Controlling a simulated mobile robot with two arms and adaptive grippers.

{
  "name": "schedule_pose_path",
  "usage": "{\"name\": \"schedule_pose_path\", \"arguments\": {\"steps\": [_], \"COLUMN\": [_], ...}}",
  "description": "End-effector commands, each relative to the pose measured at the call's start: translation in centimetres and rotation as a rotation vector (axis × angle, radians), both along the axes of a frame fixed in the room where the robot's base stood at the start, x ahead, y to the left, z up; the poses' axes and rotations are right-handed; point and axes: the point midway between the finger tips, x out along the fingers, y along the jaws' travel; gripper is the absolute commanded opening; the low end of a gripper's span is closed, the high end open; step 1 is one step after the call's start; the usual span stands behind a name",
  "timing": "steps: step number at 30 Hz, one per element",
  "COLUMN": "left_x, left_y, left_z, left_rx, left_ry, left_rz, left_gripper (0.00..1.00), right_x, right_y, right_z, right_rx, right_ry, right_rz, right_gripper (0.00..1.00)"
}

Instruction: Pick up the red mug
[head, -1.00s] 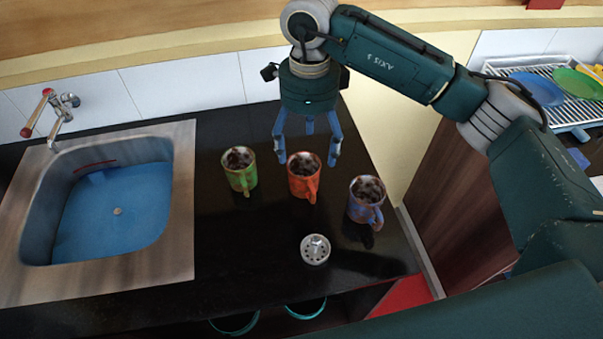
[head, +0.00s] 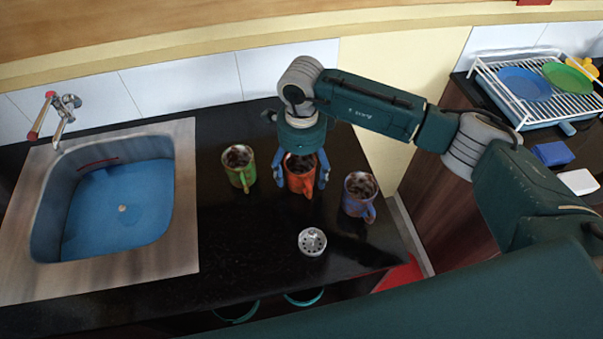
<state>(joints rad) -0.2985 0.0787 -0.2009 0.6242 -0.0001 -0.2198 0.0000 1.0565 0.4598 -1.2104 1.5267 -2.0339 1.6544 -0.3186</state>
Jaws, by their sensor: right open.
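The red mug (head: 300,182) stands upright on the black counter, filled with something dark, its handle toward the front right. My right gripper (head: 300,172) is lowered over it from above. Its blue fingers are spread, one at the mug's left side and one at its right side. I cannot tell whether they touch the mug. The gripper's palm hides part of the mug's back rim. My left gripper is not in view.
A green mug (head: 239,169) stands close on the left and a blue-purple mug (head: 358,196) close on the right. A metal strainer (head: 312,242) lies in front. A sink (head: 184,200) is at left. A dish rack (head: 572,105) with plates is at far right.

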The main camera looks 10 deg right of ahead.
Motion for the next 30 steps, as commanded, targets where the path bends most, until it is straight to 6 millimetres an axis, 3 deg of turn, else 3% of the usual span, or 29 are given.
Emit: {"name": "schedule_pose_path", "arguments": {"steps": [2, 10, 22, 30], "left_x": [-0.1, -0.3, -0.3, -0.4], "left_y": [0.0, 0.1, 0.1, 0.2], "left_z": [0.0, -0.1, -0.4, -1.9], "left_rx": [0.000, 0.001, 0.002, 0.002], "left_ry": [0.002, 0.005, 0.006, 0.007], "left_rz": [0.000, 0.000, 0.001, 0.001], "left_gripper": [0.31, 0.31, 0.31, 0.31], "right_x": [0.0, 0.0, 0.2, 0.3], "right_y": [0.0, 0.0, 0.0, 0.0], "right_z": [0.0, 0.0, 0.8, 4.7], "right_rx": [0.000, 0.000, 0.001, 0.002], "right_ry": [0.000, 0.000, -0.003, -0.008], "right_rz": [0.000, -0.001, -0.002, -0.001], "right_gripper": [0.74, 0.20, 0.20, 0.20]}}
